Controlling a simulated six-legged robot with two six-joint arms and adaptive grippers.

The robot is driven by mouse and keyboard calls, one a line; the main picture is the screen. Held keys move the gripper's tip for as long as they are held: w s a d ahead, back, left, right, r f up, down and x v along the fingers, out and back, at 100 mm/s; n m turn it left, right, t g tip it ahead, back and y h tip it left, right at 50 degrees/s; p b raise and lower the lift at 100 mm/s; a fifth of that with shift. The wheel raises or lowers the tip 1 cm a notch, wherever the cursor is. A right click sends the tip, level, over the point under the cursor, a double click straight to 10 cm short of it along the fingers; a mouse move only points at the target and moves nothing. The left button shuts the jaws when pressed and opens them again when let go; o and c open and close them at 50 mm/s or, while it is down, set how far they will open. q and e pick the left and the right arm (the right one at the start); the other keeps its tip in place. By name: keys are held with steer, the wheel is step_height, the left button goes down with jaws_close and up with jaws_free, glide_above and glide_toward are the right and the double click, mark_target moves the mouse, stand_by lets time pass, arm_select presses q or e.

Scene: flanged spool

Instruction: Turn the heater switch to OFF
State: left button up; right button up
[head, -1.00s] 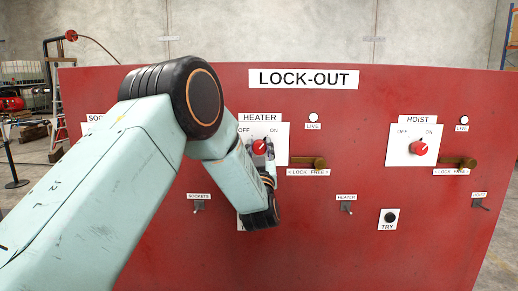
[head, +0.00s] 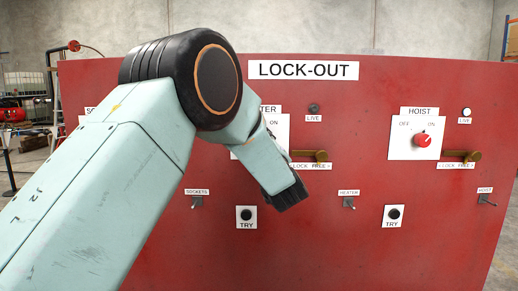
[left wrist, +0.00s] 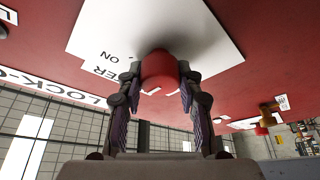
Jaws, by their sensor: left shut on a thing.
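The heater switch is a red knob (left wrist: 159,70) on a white plate (left wrist: 190,25) in the left wrist view. My left gripper (left wrist: 160,82) is shut on this knob, with one finger on each side. In the head view my left arm covers the knob, the gripper's fingers and the OFF label. Part of the heater plate (head: 281,142) with the ON label shows there. I cannot tell where the knob points. The heater's LIVE lamp (head: 314,108) is dark. My right gripper is not in view.
A brass-coloured lock piece (head: 312,156) sits right of the heater plate, close to my left wrist. The hoist knob (head: 422,140) stands to the right, its LIVE lamp (head: 466,112) white. Small toggles and TRY buttons line the lower red panel (head: 330,245).

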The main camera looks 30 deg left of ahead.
arm_select(q)
steer(key=n+g+b, duration=0.1)
steer(key=n, duration=0.3)
steer(key=shift+n+g, duration=0.3)
steer(key=shift+g, duration=0.1)
steer(key=n+g+b, duration=0.1)
steer(key=n, duration=0.3)
steer(key=shift+h, duration=0.4)
steer(key=shift+f+n+g+b, duration=0.1)
steer(key=shift+n+g+b, duration=0.2)
steer(key=o, duration=1.2)
steer(key=shift+s, duration=0.1)
steer(key=v, duration=0.7)
steer(key=shift+s+d, duration=0.1)
